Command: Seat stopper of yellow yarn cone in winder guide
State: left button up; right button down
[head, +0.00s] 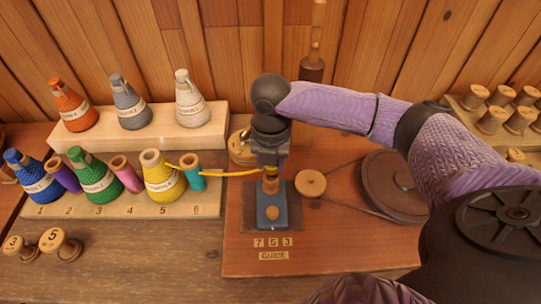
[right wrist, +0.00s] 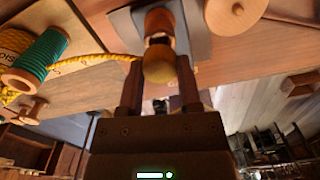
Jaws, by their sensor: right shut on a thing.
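The yellow yarn cone (head: 163,180) stands at place 5 of the front rack. Its yellow yarn (head: 225,173) runs right, past a teal spool, to my right gripper (head: 270,170). That gripper points down over the winder guide (head: 268,212), a blue block on a dark plate above the "GUIDE" label. It is shut on the stopper, a rounded yellow-brown piece (right wrist: 158,66) between the fingers in the right wrist view. An orange-brown upright piece shows just beyond it; whether the stopper touches the guide I cannot tell. My left gripper is not in view.
A teal spool (head: 194,172) stands right of the yellow cone. More cones stand on the back step (head: 150,138). A small wooden pulley (head: 311,183) and large dark wheel (head: 393,187) lie right of the guide. Numbered knobs (head: 60,244) lie front left.

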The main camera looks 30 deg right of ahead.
jog(key=shift+f, duration=0.1)
dwell(0.3)
jog(key=shift+f+b, duration=0.4)
jog(key=shift+f, duration=0.65)
grip_release()
notch_tip(320, 180, up, 9)
jog(key=p, duration=1)
jog(key=shift+r, duration=0.2)
jog(key=shift+f, duration=0.25)
jog(key=shift+s+a, duration=0.1)
